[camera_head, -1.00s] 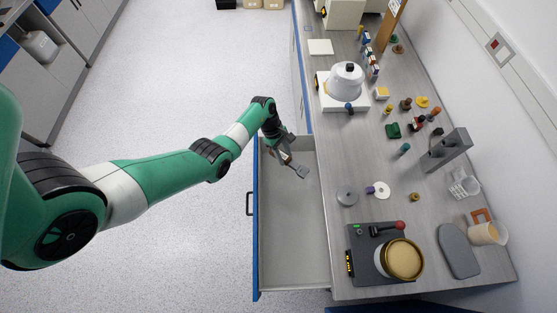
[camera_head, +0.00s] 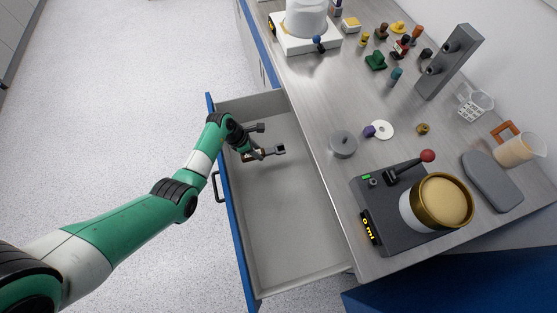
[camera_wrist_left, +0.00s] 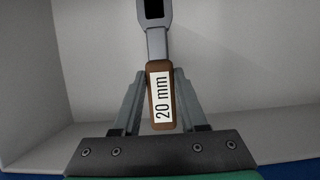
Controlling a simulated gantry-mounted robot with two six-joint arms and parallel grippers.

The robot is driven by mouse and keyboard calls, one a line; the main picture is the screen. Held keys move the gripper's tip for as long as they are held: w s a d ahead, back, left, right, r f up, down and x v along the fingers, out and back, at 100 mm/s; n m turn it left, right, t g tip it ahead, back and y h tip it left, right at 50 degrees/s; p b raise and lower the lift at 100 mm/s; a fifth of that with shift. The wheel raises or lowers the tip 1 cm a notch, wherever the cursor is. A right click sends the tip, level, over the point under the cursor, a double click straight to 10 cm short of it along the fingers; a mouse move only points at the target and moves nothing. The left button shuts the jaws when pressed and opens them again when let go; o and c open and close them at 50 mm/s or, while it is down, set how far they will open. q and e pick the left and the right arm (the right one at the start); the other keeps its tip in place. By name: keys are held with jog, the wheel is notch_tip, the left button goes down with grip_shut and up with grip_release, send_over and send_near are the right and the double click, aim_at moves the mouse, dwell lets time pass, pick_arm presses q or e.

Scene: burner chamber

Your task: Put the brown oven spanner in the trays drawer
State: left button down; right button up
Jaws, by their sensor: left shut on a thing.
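The brown oven spanner (camera_head: 279,149) has a grey metal head and shank, and it lies across the far part of the open drawer's space. In the left wrist view the spanner (camera_wrist_left: 159,45) points away from me, and its brown handle carries a white "20 mm" label. My left gripper (camera_head: 256,153) is shut on the brown handle, with one finger on each side. It is inside the outline of the open grey drawer (camera_head: 285,225) with the blue front. I cannot tell whether the spanner touches the drawer floor. My right gripper is not in view.
The drawer is otherwise bare, with free room toward its near end. The worktop (camera_head: 310,110) edge runs along its right side.

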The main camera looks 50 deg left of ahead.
pick_arm(q)
notch_tip(320, 180, down, 4)
jog(key=shift+w+d+r+b, duration=0.15)
jog(key=shift+r+b, duration=0.1)
jog(key=shift+b, duration=0.6)
notch_tip(320, 180, down, 6)
jog(key=b, duration=0.3)
jog(key=shift+f+b, duration=0.1)
jog(key=shift+b, duration=0.3)
notch_tip(320, 180, down, 4)
jog(key=b, duration=0.3)
jog(key=shift+r, duration=0.2)
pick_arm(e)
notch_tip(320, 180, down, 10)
pick_arm(q)
jog(key=shift+f, duration=0.15)
jog(key=shift+c, duration=2.2)
grip_release()
